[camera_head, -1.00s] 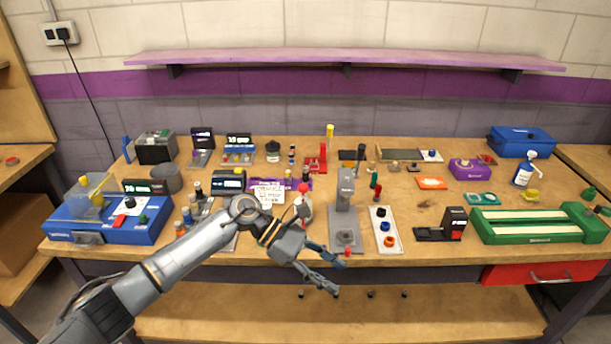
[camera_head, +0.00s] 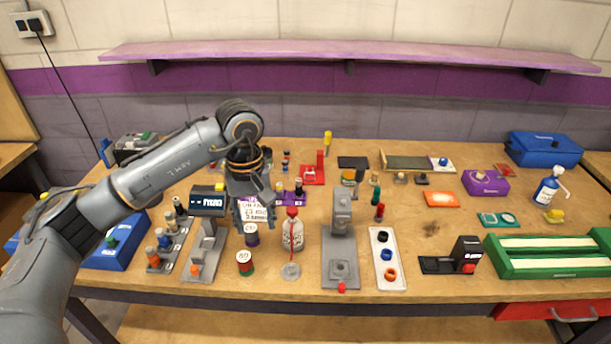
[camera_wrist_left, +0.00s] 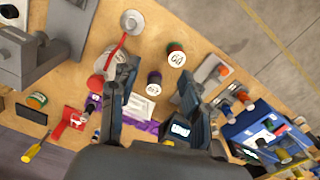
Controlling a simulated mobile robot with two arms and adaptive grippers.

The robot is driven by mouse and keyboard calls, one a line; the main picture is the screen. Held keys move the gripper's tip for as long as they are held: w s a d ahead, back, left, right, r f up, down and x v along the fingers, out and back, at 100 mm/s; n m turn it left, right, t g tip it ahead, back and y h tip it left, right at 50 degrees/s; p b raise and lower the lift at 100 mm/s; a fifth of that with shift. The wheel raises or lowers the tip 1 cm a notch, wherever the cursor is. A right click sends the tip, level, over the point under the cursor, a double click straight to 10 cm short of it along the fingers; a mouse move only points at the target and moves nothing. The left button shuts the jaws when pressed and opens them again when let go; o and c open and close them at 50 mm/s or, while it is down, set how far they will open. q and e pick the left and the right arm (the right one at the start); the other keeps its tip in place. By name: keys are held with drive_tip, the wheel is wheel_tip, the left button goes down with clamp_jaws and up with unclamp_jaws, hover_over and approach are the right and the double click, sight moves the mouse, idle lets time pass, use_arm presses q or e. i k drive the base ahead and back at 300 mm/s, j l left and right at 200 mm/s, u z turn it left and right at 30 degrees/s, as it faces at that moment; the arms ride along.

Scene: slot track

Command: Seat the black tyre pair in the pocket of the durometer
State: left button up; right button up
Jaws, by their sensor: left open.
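A black ring (camera_head: 382,236), which looks like the black tyre pair, sits at the far end of a white tray (camera_head: 394,266) with a blue and an orange ring. Left of the tray stands a grey column device (camera_head: 341,222) with a square recess in its base. Another grey stand (camera_head: 196,265) has a dark display head. I cannot tell which is the durometer. My left gripper (camera_head: 252,222) points down, open and empty, just above a dark cylinder (camera_head: 252,239) with a white top. In the left wrist view this cylinder (camera_wrist_left: 154,77) shows between the fingers, apart from them.
A green and red cylinder (camera_head: 245,262) and a red-capped bottle (camera_head: 292,234) stand close to my left gripper. A black block with a red button (camera_head: 466,253) is right of the tray. The bench front right of the tray has some clear wood.

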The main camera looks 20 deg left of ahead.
sight(467, 249)
drive_tip(key=i, duration=0.95)
